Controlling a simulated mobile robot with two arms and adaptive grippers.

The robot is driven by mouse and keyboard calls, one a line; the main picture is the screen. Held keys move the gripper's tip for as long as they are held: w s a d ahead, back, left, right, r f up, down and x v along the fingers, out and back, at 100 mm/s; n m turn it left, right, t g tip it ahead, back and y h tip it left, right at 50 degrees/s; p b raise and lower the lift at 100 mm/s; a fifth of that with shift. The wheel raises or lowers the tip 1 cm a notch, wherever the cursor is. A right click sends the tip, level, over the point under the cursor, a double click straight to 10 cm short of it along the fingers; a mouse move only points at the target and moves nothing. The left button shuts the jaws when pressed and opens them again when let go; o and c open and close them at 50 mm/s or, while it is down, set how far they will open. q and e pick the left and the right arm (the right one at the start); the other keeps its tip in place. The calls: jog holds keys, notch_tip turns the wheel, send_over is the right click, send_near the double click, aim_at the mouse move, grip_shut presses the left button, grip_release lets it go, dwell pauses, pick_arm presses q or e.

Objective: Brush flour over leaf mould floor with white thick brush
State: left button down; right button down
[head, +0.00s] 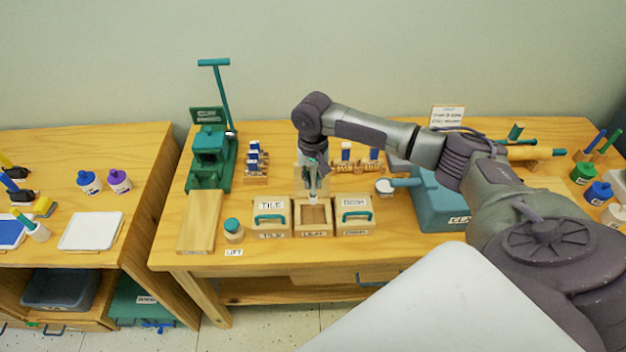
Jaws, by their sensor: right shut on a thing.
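The leaf mould (314,232) is the middle wooden box in a row of three on the right-hand table, with an open top and a brownish floor. My right gripper (313,181) points down just above its back part. It is shut on the white thick brush (312,198), whose pale lower end shows at the mould's opening; I cannot tell whether it touches the floor. Flour is too fine to make out in the mould. My left gripper is not in view.
A teal-lidded jar (233,230) and wooden board (200,222) lie left, and a teal press (209,158) stands behind. A small white-topped pot (385,187) and blue-grey bin (440,202) are right.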

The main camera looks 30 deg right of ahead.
aim_at(313, 192)
notch_tip(313, 192, down, 3)
jog(key=b, duration=0.3)
jog(key=shift+f, duration=1.75)
jog(key=shift+r+p, duration=0.1)
jog(key=shift+p, duration=0.55)
jog(key=shift+f, duration=0.65)
